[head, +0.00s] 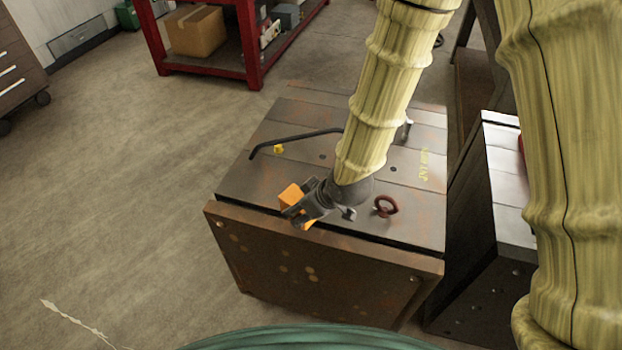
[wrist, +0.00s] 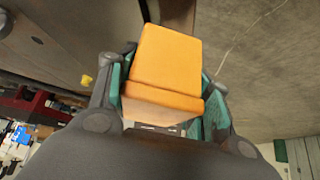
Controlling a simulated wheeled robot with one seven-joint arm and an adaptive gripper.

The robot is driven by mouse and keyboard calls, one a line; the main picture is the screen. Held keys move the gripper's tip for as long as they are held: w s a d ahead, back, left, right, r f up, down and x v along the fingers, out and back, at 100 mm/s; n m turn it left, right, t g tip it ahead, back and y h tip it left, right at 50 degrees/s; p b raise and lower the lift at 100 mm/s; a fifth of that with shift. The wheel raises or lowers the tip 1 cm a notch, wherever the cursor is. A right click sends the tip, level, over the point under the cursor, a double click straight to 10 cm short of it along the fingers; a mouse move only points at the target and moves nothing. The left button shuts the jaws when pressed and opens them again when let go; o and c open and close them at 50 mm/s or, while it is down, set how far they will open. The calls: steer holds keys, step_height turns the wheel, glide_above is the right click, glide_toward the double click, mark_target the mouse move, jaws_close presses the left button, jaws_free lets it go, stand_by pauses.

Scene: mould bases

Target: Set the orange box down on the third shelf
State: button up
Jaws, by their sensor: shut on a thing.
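The orange box (head: 291,195) is between the fingers of my gripper (head: 304,208), over the near edge of the mould base in the head view. In the wrist view the orange box (wrist: 166,65) fills the space between the two teal-padded fingers of my gripper (wrist: 165,95), which is shut on it. I cannot tell whether the box touches the mould base top. A red shelf unit (head: 205,68) stands at the back in the head view. I cannot tell whether it has the third shelf.
The rusty mould base (head: 325,265) lies under my gripper. On its top are a black bent bar (head: 295,138), a small yellow piece (head: 278,149) and a dark red ring (head: 385,206). A cardboard box (head: 195,32) sits on the red unit.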

steer(key=w+p, duration=0.1)
steer(key=w, duration=0.3)
steer(key=w+d+f+p, duration=0.1)
steer(key=w, duration=0.3)
steer(key=w+d+p, duration=0.1)
steer(key=w, duration=0.4)
steer(key=shift+f, duration=0.25)
steer(key=shift+f+p, duration=0.65)
steer(key=shift+f, duration=1.1)
steer(key=shift+f, duration=0.15)
steer(key=o, duration=1.3)
